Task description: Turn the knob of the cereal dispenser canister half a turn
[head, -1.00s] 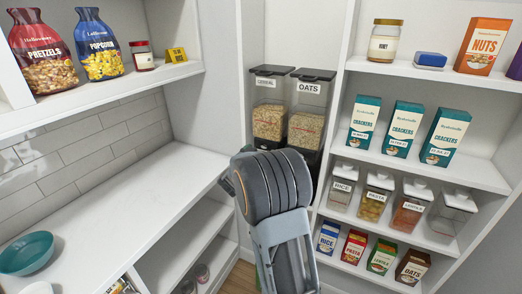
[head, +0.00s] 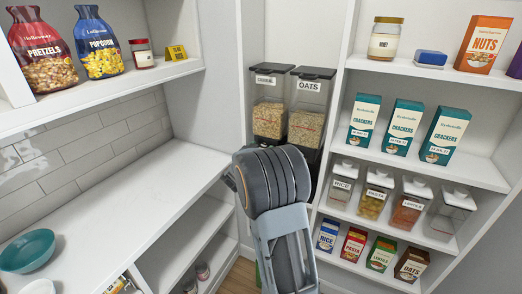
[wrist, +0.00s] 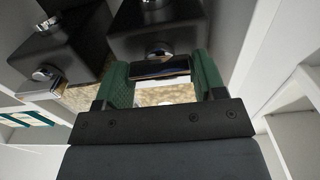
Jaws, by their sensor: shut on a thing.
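The cereal canister (head: 269,118), clear with a black lid and tan cereal inside, stands left of the oats canister (head: 306,120) in the head view. My arm hides their lower parts and the knobs there. In the wrist view, a dark, shiny knob (wrist: 160,68) sits below a round metal hub on the nearer black dispenser body, which appears to be the cereal one. My gripper (wrist: 161,80) has its green fingers on either side of this knob and is shut on it. Another metal knob (wrist: 46,73) shows on the neighbouring dispenser at the left, apart from my gripper.
Shelves on the right hold cracker boxes (head: 401,127), labelled jars (head: 375,195) and small boxes (head: 353,245). A white counter (head: 120,205) with a teal bowl (head: 27,251) lies to the left. A white side panel stands close to the right of my gripper in the wrist view.

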